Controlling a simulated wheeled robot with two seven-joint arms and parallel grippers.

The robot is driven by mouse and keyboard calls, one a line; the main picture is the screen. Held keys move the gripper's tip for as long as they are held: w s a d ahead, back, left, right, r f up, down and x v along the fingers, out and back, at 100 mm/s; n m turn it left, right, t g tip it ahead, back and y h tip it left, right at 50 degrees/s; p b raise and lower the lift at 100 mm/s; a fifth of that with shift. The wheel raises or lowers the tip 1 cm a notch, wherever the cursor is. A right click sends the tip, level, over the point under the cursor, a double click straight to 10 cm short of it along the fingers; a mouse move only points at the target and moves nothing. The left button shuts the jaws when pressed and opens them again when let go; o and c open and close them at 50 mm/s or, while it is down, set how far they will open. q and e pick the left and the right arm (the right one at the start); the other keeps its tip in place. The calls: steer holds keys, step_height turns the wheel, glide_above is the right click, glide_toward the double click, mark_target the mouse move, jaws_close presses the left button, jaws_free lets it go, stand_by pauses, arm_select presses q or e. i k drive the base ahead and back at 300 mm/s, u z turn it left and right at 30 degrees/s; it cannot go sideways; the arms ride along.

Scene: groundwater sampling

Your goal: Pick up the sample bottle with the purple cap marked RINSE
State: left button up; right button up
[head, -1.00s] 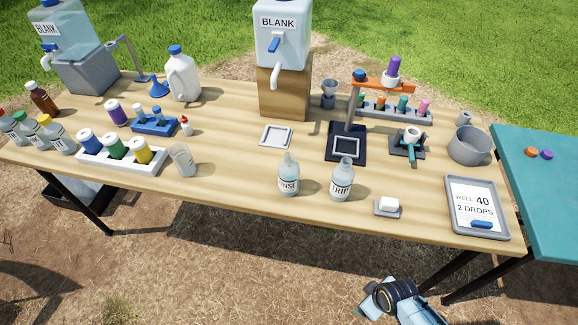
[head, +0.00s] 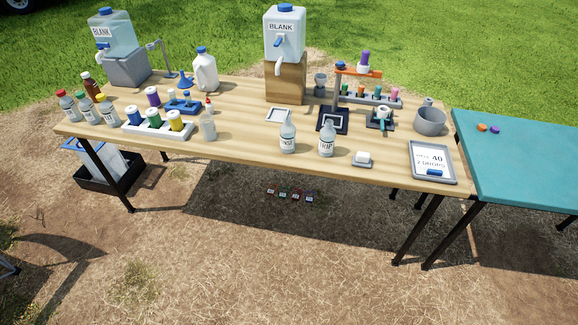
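The clear bottle marked RINSE (head: 287,139) stands upright near the front edge of the wooden table; its label is partly readable and no purple cap shows on it. A similar bottle marked TRIP (head: 326,140) stands just to its right, also without a visible cap. A small purple cap (head: 495,129) lies on the teal table at the right, beside an orange cap (head: 482,128). Neither of my grippers is in view.
A white block on a small tray (head: 361,159) and a grey tray with a WELL 40, 2 DROPS card (head: 432,163) are right of the bottles. A clear cup (head: 208,127) and a white rack (head: 160,132) are to the left. Bare ground lies in front.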

mark_target(288, 131)
steer(key=u, duration=1.35)
steer(key=i, duration=0.95)
steer(key=u, duration=0.1)
